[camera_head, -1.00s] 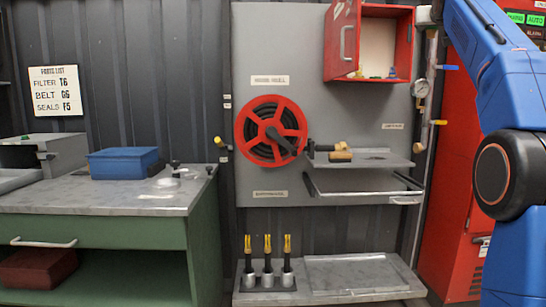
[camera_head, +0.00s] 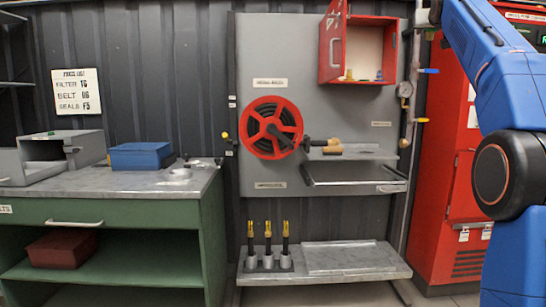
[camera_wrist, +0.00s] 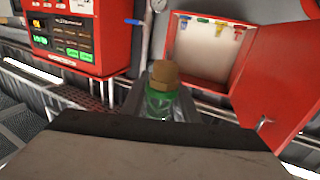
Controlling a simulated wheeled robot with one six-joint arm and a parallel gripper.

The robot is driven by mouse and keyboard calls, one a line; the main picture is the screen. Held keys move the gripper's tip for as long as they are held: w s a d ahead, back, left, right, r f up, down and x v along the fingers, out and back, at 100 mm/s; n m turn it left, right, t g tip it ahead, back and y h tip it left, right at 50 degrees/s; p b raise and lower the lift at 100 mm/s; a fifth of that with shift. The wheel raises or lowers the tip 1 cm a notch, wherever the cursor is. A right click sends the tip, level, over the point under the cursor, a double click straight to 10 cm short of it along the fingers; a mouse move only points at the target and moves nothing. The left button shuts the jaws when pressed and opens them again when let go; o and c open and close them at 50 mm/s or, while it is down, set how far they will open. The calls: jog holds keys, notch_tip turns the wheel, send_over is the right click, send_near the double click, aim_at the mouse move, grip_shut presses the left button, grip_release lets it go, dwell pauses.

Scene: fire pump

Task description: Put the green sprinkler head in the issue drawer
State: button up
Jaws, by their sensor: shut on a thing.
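The green sprinkler head (camera_wrist: 160,103), with a green body and a brown-gold top, is between the fingers of my gripper (camera_wrist: 158,110) in the wrist view. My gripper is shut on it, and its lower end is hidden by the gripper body. My gripper is out of the head view. A grey metal drawer (camera_head: 345,186) with a bar handle sits pulled out below a small shelf on the grey wall panel. I cannot read a label naming it the issue drawer.
The red wall cabinet (camera_head: 371,52) stands open, with small coloured pieces inside; its door (camera_head: 333,45) swings left. A shelf (camera_head: 365,153) above the drawer bears a black and brass tool. A hose reel (camera_head: 270,127), pipes and a red pump cabinet (camera_head: 455,170) flank it.

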jog(key=w+a+f+n+y, duration=0.1)
jog(key=w+a+f, duration=0.1)
jog(key=w+f, duration=0.95)
jog(key=w+a+f+y, duration=0.1)
jog(key=w+f, duration=0.8)
jog(key=f, duration=0.6)
jog(key=w+a+f+n+y, duration=0.1)
jog(key=w+a+f, duration=0.15)
jog(key=f, duration=0.75)
jog(key=w+a+f, duration=0.2)
jog(key=a+f, duration=0.1)
jog(key=f, duration=0.7)
jog(key=w+a+f+n+y, duration=0.1)
jog(key=w+a+f, duration=0.15)
jog(key=f, duration=0.75)
jog(key=s+a+f, duration=0.3)
jog(key=f, duration=0.6)
jog(key=s+a+f+t+y, duration=0.1)
jog(key=s+a+f, duration=0.25)
jog(key=f, duration=0.55)
jog(key=s+a+f, duration=0.3)
jog(key=s+f, duration=0.1)
jog(key=f, duration=0.5)
jog(key=s+a+f, duration=0.2)
jog(key=s+f, duration=2.1)
jog(key=f, duration=0.1)
jog(key=shift+s+a+n+y, duration=0.2)
jog(key=shift+a+n+y, duration=0.1)
jog(key=shift+y, duration=0.1)
